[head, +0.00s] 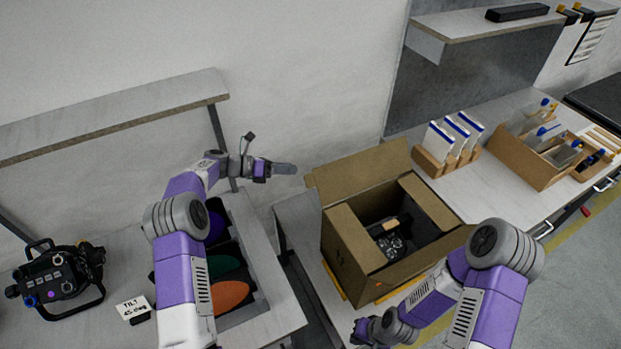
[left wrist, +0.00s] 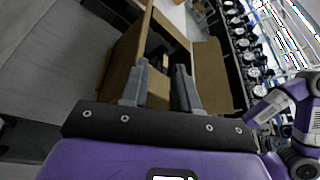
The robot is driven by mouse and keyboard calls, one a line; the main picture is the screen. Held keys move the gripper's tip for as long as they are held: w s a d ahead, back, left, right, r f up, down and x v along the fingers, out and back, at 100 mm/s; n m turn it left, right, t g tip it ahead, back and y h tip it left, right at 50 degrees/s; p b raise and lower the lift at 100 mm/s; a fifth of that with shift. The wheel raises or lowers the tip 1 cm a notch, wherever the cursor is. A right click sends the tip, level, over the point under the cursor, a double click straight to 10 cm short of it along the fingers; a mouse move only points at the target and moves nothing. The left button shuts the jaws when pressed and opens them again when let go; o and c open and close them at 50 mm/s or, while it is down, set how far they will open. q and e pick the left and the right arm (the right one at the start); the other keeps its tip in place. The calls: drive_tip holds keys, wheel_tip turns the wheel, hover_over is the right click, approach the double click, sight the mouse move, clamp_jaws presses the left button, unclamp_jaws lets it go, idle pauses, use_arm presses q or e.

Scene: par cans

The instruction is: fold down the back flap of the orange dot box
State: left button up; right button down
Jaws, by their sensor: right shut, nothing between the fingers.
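The brown cardboard box (head: 348,258) stands on the bench, its top open, with a black lamp-like object (head: 391,243) inside. My right gripper (head: 368,332) is low in front of the box, shut and empty.
A black tray with coloured discs (head: 230,295) lies left of the box, beside a black lamp (head: 58,277) and a small card (head: 133,308). White packets (head: 450,142) in a holder and a cardboard bin (head: 525,160) stand right of it. A shelf (head: 115,112) hangs at the left.

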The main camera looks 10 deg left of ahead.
use_arm(q)
drive_tip(key=b, duration=0.4)
approach(309, 179)
drive_tip(key=w+d, duration=0.1)
drive_tip(key=d, duration=0.1)
drive_tip(key=x, duration=0.4)
drive_tip(key=f+x, duration=0.1)
drive_tip(key=x, duration=0.3)
drive_tip(key=shift+s+b, duration=0.2)
drive_tip(key=shift+b, duration=0.2)
drive_tip(key=shift+c, duration=0.4)
drive_tip(key=shift+a, duration=0.1)
clamp_jaws()
